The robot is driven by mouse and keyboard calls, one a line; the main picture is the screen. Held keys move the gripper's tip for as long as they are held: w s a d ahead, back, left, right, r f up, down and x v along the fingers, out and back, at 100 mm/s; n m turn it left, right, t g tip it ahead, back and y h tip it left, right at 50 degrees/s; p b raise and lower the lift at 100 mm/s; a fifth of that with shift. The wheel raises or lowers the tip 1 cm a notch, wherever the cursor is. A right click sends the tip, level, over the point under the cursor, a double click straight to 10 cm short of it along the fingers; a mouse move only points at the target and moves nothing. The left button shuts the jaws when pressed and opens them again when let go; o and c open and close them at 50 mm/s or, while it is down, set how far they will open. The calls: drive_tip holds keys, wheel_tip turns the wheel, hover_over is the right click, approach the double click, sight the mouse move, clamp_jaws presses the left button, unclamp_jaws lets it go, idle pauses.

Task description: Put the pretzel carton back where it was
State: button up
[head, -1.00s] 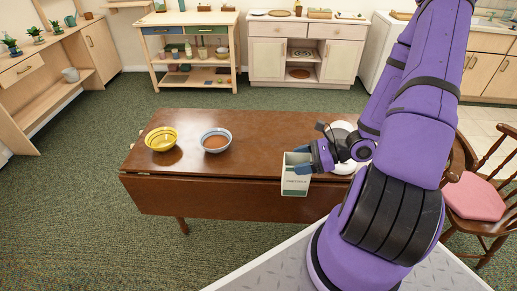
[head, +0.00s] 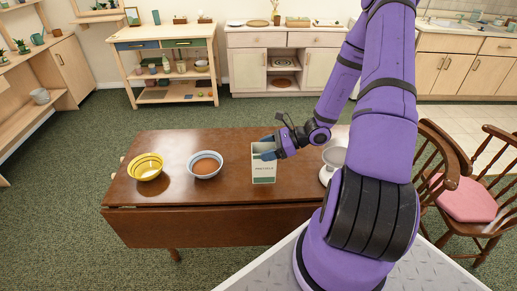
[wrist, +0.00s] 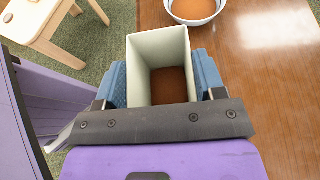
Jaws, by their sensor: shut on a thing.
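The pretzel carton (head: 263,168) is a white, open-topped box with a green band at its base and dark lettering on its front. It is upright over the wooden table (head: 180,196), right of the blue-rimmed bowl. My gripper (head: 269,150) is shut on the carton near its top, coming in from the right. In the wrist view, the carton (wrist: 158,46) sits between the two blue finger pads, and its inside shows brown at the bottom. I cannot tell whether its base touches the table.
A yellow bowl (head: 146,168) and a blue-rimmed bowl (head: 205,166) with brown contents stand on the left half. A white footed bowl (head: 333,160) stands to the right, partly behind my arm. Wooden chairs (head: 468,200) are at the right. Tabletop in front of the bowls is clear.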

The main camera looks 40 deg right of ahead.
sight(259, 147)
drive_tip(key=shift+w+d+f, duration=0.2)
drive_tip(key=shift+w+f, duration=0.5)
drive_tip(key=shift+w, duration=0.3)
drive_tip(key=shift+w+d+f, duration=0.2)
drive_tip(key=shift+w+f, duration=0.45)
drive_tip(key=shift+w, duration=0.3)
drive_tip(key=shift+w+d+f, duration=0.2)
drive_tip(key=shift+w+f, duration=0.5)
drive_tip(key=shift+w, duration=0.3)
drive_tip(key=shift+f, duration=0.1)
drive_tip(key=o, duration=1.2)
drive_tip(key=shift+o, duration=0.2)
